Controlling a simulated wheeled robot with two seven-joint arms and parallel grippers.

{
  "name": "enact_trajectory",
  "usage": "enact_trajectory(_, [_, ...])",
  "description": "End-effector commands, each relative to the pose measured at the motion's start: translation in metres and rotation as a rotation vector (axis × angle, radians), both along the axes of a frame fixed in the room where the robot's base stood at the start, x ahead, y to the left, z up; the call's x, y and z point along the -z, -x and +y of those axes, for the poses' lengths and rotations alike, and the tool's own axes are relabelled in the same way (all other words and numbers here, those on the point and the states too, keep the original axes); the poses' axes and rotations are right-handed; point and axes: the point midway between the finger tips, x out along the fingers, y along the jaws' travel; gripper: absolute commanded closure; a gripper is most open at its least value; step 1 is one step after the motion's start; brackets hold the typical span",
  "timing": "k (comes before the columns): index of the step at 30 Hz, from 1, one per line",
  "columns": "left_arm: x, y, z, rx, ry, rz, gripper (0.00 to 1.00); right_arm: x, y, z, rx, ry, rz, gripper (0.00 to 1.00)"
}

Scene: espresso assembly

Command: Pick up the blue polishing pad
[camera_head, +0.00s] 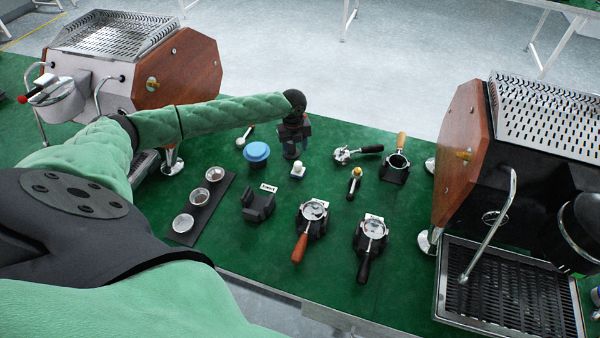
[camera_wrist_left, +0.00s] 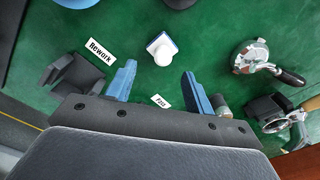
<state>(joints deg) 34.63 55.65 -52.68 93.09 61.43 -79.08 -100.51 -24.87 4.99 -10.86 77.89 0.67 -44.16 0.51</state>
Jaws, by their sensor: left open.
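The blue polishing pad (camera_head: 256,151) looks like a round blue disc on a dark base, standing on the green table left of my left gripper in the head view. Part of a blue round shape, which seems to be it, is cut off at the top left of the wrist view (camera_wrist_left: 76,3). My left gripper (camera_head: 292,153) is open and empty above the table, pointing down. Its blue fingers show apart in the wrist view (camera_wrist_left: 158,80). A small white block (camera_wrist_left: 161,48) with a blue edge lies beyond the gap between them. My right gripper is not in view.
A Rework label (camera_wrist_left: 101,51) and a black stand (camera_head: 258,204) are near. A tray of metal baskets (camera_head: 208,202) stands left. Portafilters (camera_head: 305,228) stand in front, and more tools (camera_head: 345,154) lie right. Espresso machines (camera_head: 196,70) flank the table, the other on the right (camera_head: 465,150).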

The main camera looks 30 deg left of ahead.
Motion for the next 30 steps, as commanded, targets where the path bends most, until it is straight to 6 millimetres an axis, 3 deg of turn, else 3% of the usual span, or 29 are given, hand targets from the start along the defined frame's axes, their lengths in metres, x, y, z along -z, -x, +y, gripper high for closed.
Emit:
enact_trajectory(1, [0.01,0.0,0.0,0.0,0.0,0.0,0.47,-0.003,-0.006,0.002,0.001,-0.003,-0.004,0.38])
enact_trajectory(5, [0.014,0.0,0.0,0.0,0.0,0.0,0.47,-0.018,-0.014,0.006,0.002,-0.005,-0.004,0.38])
enact_trajectory(9, [0.019,0.0,-0.001,-0.001,0.001,0.001,0.47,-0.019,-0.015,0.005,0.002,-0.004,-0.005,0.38])
enact_trajectory(20, [0.044,-0.001,-0.004,0.0,0.001,0.001,0.47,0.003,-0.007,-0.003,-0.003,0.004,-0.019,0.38])
enact_trajectory(30, [0.073,-0.002,-0.012,-0.002,0.0,0.001,0.47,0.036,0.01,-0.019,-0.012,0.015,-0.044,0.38])
